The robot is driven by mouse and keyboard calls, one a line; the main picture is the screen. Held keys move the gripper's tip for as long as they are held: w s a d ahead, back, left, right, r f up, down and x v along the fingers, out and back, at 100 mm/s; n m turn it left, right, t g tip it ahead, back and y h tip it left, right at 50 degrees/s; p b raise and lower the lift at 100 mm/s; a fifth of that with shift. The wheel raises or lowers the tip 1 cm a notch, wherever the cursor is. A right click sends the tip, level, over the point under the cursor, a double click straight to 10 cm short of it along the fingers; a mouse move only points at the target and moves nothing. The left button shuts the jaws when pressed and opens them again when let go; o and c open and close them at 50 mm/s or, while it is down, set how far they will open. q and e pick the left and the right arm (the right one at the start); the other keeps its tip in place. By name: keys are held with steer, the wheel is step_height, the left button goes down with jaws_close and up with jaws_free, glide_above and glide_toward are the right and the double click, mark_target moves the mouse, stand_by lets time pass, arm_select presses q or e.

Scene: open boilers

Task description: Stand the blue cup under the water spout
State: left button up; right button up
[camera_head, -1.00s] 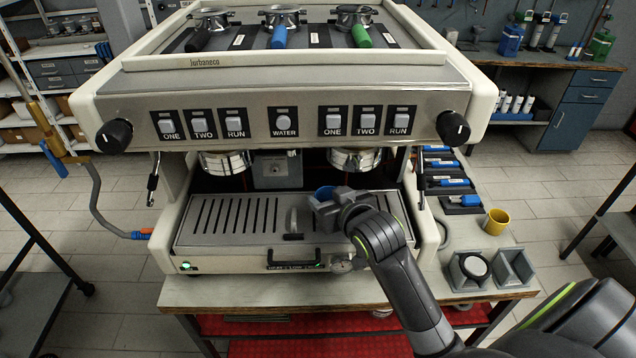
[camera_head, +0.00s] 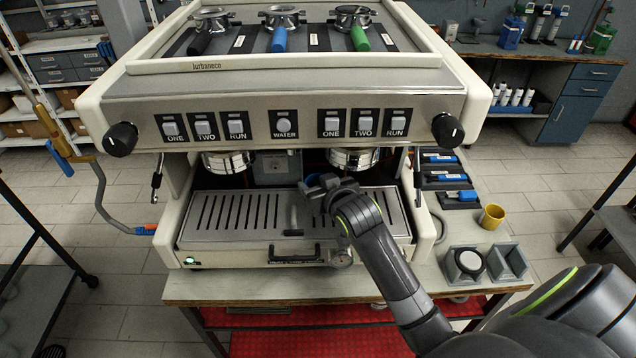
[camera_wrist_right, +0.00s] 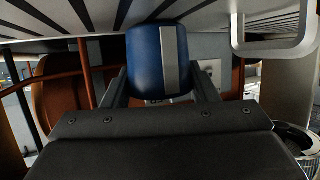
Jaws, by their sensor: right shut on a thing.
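The blue cup (camera_head: 313,181) shows only in part in the head view, behind my right gripper (camera_head: 322,188). In the wrist view the cup (camera_wrist_right: 146,62) is clear, with a pale vertical stripe, between the fingers. My right gripper (camera_wrist_right: 160,95) is shut on it. The cup is over the slotted drip tray (camera_head: 228,215), and I cannot tell whether it touches it. The water spout's housing (camera_head: 273,172) is under the WATER button (camera_head: 284,125), and the cup is to its right. The spout's outlet is hard to make out. My left gripper is not in view.
Two group heads (camera_head: 228,162) (camera_head: 354,160) hang either side of the spout housing. A pale upright piece (camera_head: 293,217) stands on the tray left of my gripper. A yellow cup (camera_head: 491,216) and grey holders (camera_head: 465,264) are at the right.

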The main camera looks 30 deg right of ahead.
steer(key=o, duration=1.1)
steer(key=shift+f, duration=0.15)
steer(key=shift+r, duration=0.25)
steer(key=shift+s, duration=0.2)
steer(key=b+v, duration=0.3)
steer(key=v, duration=0.8)
steer(key=shift+s+r, duration=0.15)
steer(key=shift+s, duration=0.1)
